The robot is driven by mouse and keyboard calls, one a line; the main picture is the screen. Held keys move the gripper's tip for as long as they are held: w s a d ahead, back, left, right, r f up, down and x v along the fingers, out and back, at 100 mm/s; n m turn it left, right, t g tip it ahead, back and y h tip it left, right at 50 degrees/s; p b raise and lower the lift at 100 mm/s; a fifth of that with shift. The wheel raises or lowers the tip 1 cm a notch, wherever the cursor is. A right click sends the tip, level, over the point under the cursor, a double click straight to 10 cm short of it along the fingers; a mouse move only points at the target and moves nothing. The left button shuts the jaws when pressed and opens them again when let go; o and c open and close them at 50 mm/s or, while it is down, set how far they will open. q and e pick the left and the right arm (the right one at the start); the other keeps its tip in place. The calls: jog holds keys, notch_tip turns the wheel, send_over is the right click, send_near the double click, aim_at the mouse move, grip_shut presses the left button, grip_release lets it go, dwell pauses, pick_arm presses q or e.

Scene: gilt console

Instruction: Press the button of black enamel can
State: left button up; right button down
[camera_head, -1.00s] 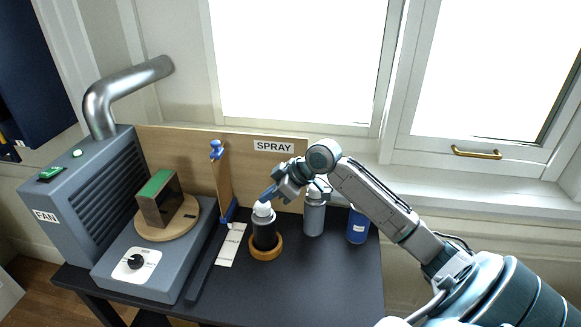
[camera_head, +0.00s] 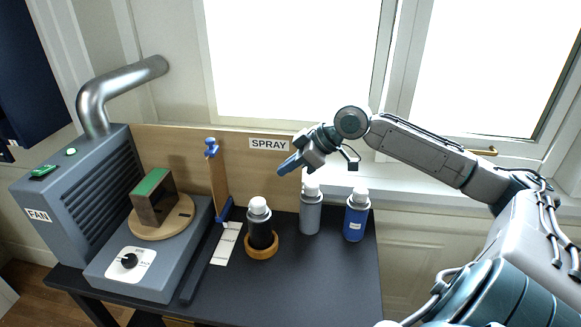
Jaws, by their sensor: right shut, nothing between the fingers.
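The black enamel can (camera_head: 260,233) stands upright in a round wooden ring (camera_head: 262,251) on the dark table, its white button (camera_head: 258,205) on top and uncovered. My right gripper (camera_head: 284,170) is shut and empty. In the picture its fingers show above and to the right of the black can's white top, apart from it, in front of the wooden backboard. My left gripper is not in view.
A grey can (camera_head: 310,214) and a blue can (camera_head: 356,217) stand to the right of the black can. A grey fan unit (camera_head: 75,205) with a turntable block fills the left. The table front is clear.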

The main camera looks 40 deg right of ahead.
jog(key=shift+s+d+r, duration=0.2)
jog(key=shift+s+r, duration=0.1)
jog(key=shift+r, duration=0.05)
jog(key=shift+r, duration=0.1)
dwell(1.2)
